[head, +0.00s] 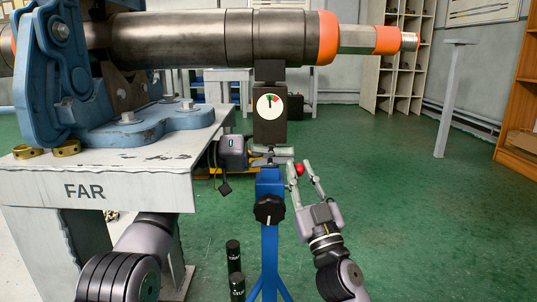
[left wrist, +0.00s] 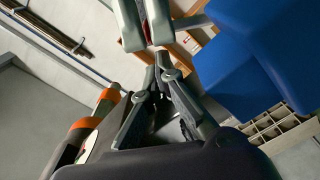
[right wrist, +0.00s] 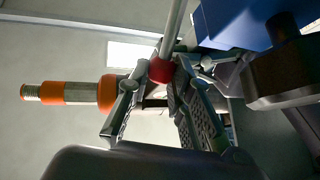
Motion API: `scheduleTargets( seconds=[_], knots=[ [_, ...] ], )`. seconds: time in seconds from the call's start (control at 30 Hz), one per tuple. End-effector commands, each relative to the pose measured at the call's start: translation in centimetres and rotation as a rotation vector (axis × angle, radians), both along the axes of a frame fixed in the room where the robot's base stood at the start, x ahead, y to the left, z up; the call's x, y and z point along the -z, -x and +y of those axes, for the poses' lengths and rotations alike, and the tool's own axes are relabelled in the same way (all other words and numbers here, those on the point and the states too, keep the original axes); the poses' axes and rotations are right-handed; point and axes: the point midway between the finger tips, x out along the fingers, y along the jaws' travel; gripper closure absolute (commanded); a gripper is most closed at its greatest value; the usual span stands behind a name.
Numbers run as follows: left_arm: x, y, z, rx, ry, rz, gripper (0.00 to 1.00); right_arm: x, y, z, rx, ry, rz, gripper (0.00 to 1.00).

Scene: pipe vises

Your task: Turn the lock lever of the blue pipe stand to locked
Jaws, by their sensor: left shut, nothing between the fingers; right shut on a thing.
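The blue pipe stand (head: 269,235) stands upright under the pipe, with a black knob (head: 269,209) on its front and a dial head (head: 270,106) above. The lock lever ends in a red ball (head: 299,169), right of the stand's top. My right gripper (head: 301,164) has its fingers around that ball. The right wrist view shows the red ball (right wrist: 161,71) between the fingers, with the lever's rod running up from it. My left gripper (head: 285,153) is shut and empty beside the stand's neck. In the left wrist view its fingers (left wrist: 162,58) meet.
A large dark pipe (head: 180,38) with orange bands lies overhead. It rests in a blue vise (head: 55,70) on a bench marked FAR (head: 130,185). Black cylinders (head: 234,260) stand left of the blue post. The green floor at right is open before the shelves (head: 395,75).

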Motion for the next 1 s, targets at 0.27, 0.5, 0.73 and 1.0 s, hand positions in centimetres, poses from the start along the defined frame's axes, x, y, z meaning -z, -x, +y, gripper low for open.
scheduleTargets(
  seconds=[0.27,0.5,0.73,1.0],
  knots=[
    [0.0,0.0,-0.2,0.000,0.000,0.000,1.00,0.1,0.0,0.0,0.000,0.000,0.001,1.00],
    [0.3,0.4,-0.3,0.001,0.001,-0.021,1.00,0.1,0.0,0.0,0.000,0.000,0.001,1.00],
    [0.7,1.2,-0.5,0.005,-0.002,-0.057,1.00,0.0,0.0,0.0,0.001,0.000,0.001,1.00],
    [1.0,1.4,-0.7,0.010,-0.005,-0.055,1.00,0.0,-0.1,-0.1,0.003,-0.001,0.002,1.00]
  ],
)
